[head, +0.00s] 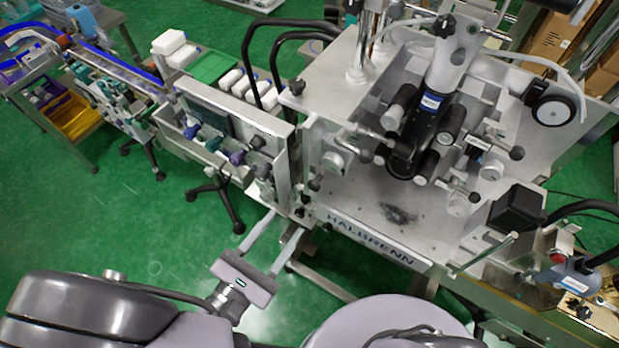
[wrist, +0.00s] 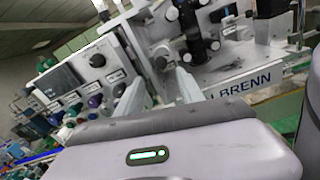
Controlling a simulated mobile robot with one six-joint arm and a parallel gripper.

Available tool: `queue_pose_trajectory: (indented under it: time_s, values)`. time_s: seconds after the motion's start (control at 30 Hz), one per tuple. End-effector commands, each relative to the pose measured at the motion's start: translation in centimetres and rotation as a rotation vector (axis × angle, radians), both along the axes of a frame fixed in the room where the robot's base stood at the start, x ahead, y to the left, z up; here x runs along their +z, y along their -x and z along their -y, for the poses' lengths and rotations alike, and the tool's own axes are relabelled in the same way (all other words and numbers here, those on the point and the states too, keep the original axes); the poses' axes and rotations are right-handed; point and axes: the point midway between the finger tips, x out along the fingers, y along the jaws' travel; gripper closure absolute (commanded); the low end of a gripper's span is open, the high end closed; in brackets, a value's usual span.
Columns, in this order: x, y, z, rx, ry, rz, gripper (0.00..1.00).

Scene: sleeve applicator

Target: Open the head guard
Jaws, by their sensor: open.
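The sleeve applicator (head: 345,228), a grey metal machine lettered HALBRENN, stands at the right of the head view. Its head (head: 432,115), black and silver with several rollers, sits above the base plate. I cannot clearly pick out a separate head guard; a clear panel could be hard to see here. My gripper (head: 287,222) is open and empty, in front of the machine's left front corner and apart from it. In the wrist view, my two pale fingers (wrist: 161,77) point at the machine front, with the head (wrist: 193,38) beyond them.
A control panel (wrist: 95,75) with a screen and coloured knobs is left of the fingers. A device with a red button (head: 558,258) stands at the lower right. Black cables arch above the panel. A cart with trays (head: 72,116) is far left.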

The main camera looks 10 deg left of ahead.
Motion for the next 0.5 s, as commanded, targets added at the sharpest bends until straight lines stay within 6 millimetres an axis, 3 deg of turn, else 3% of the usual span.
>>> queue_pose_trajectory:
  time_s: [0.2, 0.33, 0.5]
  values:
    - [0.1, -5.7, 2.5, -0.007, 0.001, -0.001, 0.55]
    - [0.1, -7.8, 3.3, -0.005, 0.001, -0.001, 0.55]
    - [0.1, -8.9, 3.8, -0.003, -0.002, -0.001, 0.55]
